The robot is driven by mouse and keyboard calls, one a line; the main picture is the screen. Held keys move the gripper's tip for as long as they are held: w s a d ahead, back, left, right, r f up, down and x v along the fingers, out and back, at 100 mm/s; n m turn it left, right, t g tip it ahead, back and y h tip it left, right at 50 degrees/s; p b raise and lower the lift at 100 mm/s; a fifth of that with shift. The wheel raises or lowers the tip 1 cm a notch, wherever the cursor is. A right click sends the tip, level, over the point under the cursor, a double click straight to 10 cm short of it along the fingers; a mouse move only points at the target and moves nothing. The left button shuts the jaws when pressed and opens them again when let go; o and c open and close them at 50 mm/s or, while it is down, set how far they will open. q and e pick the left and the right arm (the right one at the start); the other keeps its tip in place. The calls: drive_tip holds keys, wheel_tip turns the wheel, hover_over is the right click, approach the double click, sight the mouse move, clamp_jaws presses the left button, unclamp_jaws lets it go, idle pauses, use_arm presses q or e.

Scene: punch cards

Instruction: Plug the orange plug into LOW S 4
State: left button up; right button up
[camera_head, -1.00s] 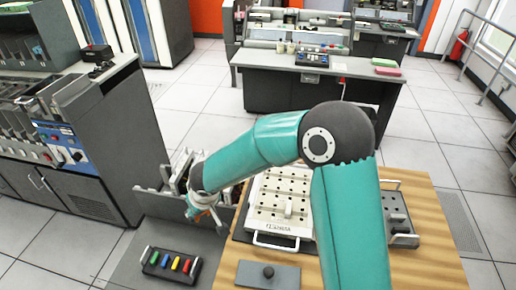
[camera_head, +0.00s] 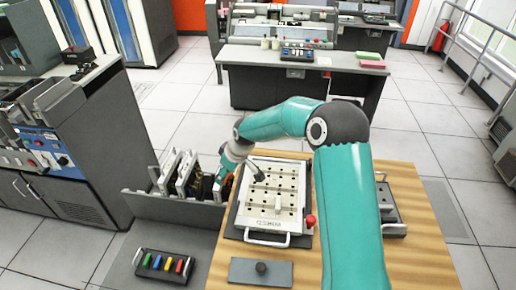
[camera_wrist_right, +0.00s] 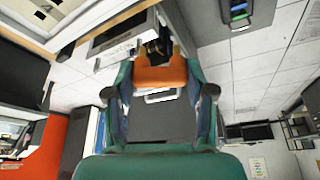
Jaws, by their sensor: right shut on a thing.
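The orange plug (camera_wrist_right: 160,76) is held between the two fingers of my right gripper (camera_wrist_right: 160,92) in the right wrist view. In the head view my right gripper (camera_head: 223,178) is at the left edge of the cream socket panel (camera_head: 268,226), with a bit of orange showing at its tip. The plug appears apart from the panel's holes. The panel has rows of dark holes, a pale upright piece (camera_head: 278,204) and a dark knob (camera_head: 259,175). Its lettering is too small to read, so I cannot tell which hole is LOW S 4. My left gripper is not in view.
A red ball knob (camera_head: 310,221) stands at the panel's right. An open bin with upright boards (camera_head: 150,205) lies left of the wooden table (camera_head: 420,230).

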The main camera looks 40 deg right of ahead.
drive_tip(key=d+n, duration=0.1)
drive_tip(key=d, duration=0.3)
drive_tip(key=d+r+n+y, duration=0.1)
drive_tip(key=d+n, duration=0.1)
drive_tip(key=d, duration=0.2)
drive_tip(key=d+n, duration=0.1)
drive_tip(key=d, duration=0.3)
drive_tip(key=shift+w+r+n+g+y, duration=0.2)
drive_tip(key=shift+n+g+y, duration=0.1)
drive_tip(key=shift+y, duration=0.1)
drive_tip(key=b, duration=0.3)
hover_over(257, 166)
drive_tip(key=s+a, duration=0.2)
drive_tip(key=shift+n, duration=0.3)
drive_tip(key=shift+w+d+f, duration=0.1)
drive_tip(key=shift+f, duration=1.1)
drive_tip(key=shift+w+d+f, duration=0.1)
drive_tip(key=shift+f, duration=1.1)
drive_tip(key=shift+s, duration=0.1)
drive_tip(key=shift+f+b, duration=1.3)
drive_tip(key=shift+b, duration=0.15)
drive_tip(key=o, duration=1)
